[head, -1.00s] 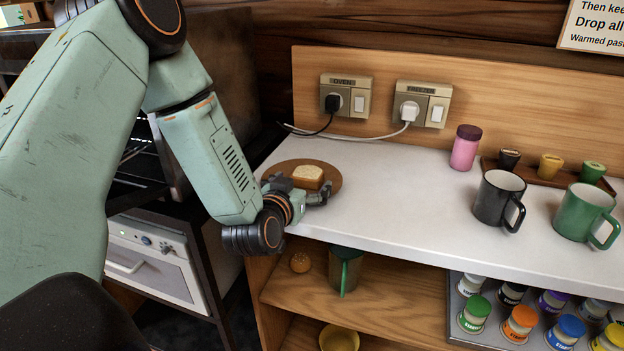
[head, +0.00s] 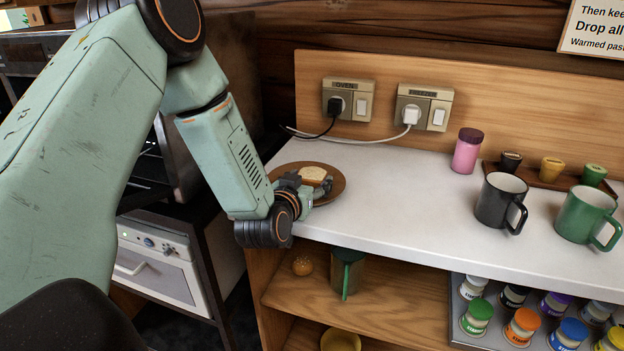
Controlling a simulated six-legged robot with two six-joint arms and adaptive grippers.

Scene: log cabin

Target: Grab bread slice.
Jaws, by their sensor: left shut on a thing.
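The bread slice (head: 312,174) is pale with a brown crust. It is at the brown round plate (head: 338,183) on the left end of the white counter. My left gripper (head: 308,186) reaches in from the left, low over the plate's near edge, and is shut on the bread slice. Its fingers hide the slice's near side, and I cannot tell whether the slice still touches the plate. My right gripper is not in view.
A black mug (head: 496,203), a green mug (head: 582,213) and a pink jar (head: 467,151) stand on the counter to the right. Two wall sockets (head: 348,98) with cables are behind. An oven (head: 158,262) is at the left. The counter's middle is clear.

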